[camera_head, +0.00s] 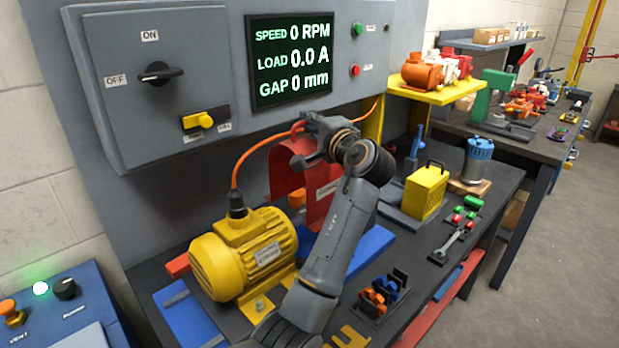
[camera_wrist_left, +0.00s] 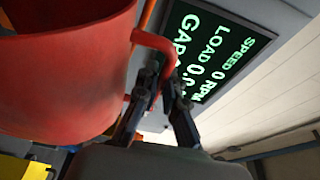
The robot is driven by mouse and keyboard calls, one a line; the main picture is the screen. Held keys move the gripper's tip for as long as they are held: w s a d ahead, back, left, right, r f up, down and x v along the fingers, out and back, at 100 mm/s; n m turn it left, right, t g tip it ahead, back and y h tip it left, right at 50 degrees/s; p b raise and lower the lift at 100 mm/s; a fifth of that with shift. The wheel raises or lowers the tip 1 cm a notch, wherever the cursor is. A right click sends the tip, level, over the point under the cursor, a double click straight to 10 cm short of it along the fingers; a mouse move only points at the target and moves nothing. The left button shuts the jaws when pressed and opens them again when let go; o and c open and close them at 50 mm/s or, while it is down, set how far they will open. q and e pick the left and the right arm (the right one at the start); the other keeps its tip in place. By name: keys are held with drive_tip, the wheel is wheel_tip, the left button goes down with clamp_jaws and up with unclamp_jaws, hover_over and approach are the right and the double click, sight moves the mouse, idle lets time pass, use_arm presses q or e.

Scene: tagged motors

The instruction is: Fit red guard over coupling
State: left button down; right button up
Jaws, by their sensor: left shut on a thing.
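The red guard (camera_head: 322,200) is a curved cover behind the yellow motor (camera_head: 236,262), over the blue base (camera_head: 374,243). A small orange part (camera_head: 297,198) shows at its near left edge; I cannot tell whether it is the coupling, which is otherwise hidden. My left gripper (camera_head: 303,143) is at the guard's top, shut on its handle. In the left wrist view the guard (camera_wrist_left: 60,75) fills the upper left, with the gripper's fingers (camera_wrist_left: 163,92) at the red handle. My forearm covers part of the guard, so its seating cannot be told. My right gripper is not in view.
The panel display (camera_head: 290,60) reads 0 RPM, 0.0 A and 0 mm. An orange cable (camera_head: 234,172) arcs from the motor behind the guard. A yellow box (camera_head: 426,190), a blue cylinder (camera_head: 478,162) and a wrench (camera_head: 453,240) occupy the bench's right side.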

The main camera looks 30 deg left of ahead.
sight(320, 181)
use_arm(q)
wheel_tip(320, 181, down, 14)
drive_tip(key=shift+r+p, duration=0.25)
drive_tip(key=shift+p, duration=0.65)
drive_tip(key=shift+f, duration=0.4)
drive_tip(key=c, duration=1.8)
unclamp_jaws()
drive_tip(key=shift+f, duration=0.2)
drive_tip(key=o, duration=0.3)
drive_tip(key=shift+o, duration=0.2)
drive_tip(key=shift+s+r, duration=0.1)
drive_tip(key=shift+r, duration=0.1)
